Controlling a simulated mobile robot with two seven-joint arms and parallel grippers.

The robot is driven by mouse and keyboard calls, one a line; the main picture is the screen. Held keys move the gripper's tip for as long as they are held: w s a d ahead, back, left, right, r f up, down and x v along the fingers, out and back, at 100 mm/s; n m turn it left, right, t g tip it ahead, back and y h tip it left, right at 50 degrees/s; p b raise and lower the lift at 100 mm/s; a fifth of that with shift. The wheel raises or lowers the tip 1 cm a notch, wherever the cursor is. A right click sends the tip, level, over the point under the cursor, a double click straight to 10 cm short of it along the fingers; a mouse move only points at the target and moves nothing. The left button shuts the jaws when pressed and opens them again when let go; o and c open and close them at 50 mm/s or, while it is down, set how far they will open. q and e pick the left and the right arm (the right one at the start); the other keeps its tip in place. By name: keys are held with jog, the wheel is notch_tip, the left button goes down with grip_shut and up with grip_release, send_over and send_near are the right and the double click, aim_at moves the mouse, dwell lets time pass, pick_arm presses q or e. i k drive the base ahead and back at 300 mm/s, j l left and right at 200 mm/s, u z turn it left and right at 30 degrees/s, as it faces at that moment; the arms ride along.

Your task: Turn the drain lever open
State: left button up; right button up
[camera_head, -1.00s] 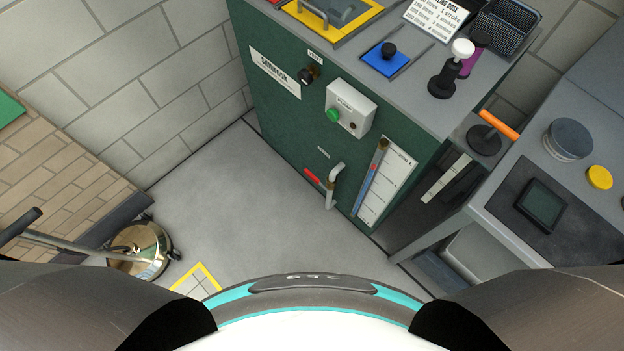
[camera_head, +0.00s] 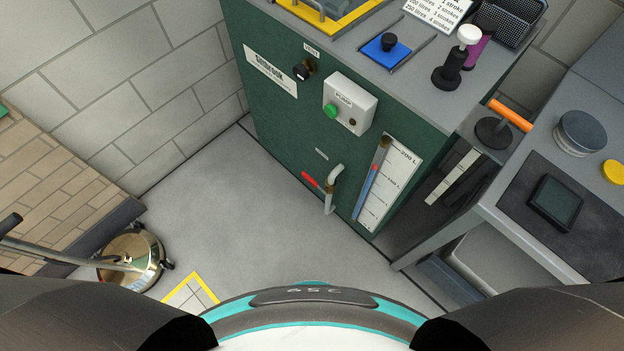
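The drain lever is a red handle (camera_head: 311,180) on a grey bent drain pipe (camera_head: 332,188), low on the front of the green tank cabinet (camera_head: 270,130). The lever slants up to the left from the pipe, across the pipe's line. A small label (camera_head: 321,154) sits above it. Dark parts of my two arms fill the lower left and lower right corners. Neither gripper's fingers show, and nothing of mine touches the lever.
A level gauge (camera_head: 387,183) is right of the pipe. A pump box (camera_head: 349,103) and a vent knob (camera_head: 303,72) are above. A grey bench (camera_head: 490,200) stands right. A brass canister (camera_head: 132,258) stands on the floor at left. The floor (camera_head: 230,215) before the cabinet is clear.

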aim_at(304, 174)
jog(key=z, duration=1.35)
jog(key=j+z, duration=0.25)
jog(key=z, duration=0.2)
jog(key=j+z, duration=0.4)
jog(key=k+j+z, duration=0.1)
jog(key=z, duration=0.35)
jog(key=k+j+z, duration=0.15)
jog(key=z, duration=0.3)
